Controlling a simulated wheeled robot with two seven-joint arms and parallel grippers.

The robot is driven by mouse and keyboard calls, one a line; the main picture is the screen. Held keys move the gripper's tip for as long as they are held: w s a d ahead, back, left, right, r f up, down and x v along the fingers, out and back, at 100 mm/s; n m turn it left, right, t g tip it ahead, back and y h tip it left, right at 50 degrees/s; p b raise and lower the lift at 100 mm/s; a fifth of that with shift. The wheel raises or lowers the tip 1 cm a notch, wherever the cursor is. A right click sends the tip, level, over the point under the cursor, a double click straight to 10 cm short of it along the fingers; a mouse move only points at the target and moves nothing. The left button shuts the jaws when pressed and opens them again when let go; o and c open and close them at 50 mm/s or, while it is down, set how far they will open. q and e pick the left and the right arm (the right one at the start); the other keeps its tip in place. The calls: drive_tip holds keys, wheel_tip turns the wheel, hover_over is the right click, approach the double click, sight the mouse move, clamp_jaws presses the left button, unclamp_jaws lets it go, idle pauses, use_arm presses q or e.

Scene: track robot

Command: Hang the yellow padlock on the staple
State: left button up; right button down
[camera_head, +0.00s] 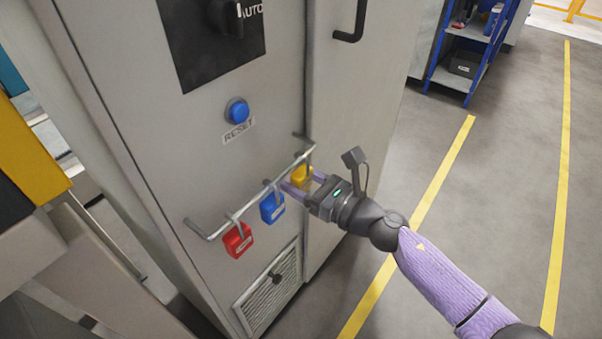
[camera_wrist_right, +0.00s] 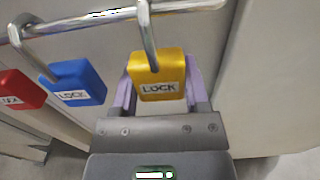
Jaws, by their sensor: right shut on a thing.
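The yellow padlock (camera_head: 302,175) is between the fingers of my right gripper (camera_head: 296,182), which is shut on its body. In the right wrist view the yellow padlock (camera_wrist_right: 158,76) shows its LOCK label, upright between the fingertips (camera_wrist_right: 157,88). My left gripper is out of view.
A blue padlock (camera_head: 271,207) and a red padlock (camera_head: 238,240) hang on the bar, left of the yellow one. A blue RESET button (camera_head: 238,110) is above, a vent (camera_head: 270,288) below. Open floor (camera_head: 505,180) lies to the right.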

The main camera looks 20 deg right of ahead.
drive_tip(key=shift+r, duration=0.1)
idle(0.3)
drive_tip(key=shift+r+p, duration=0.7)
drive_tip(key=shift+r, duration=0.05)
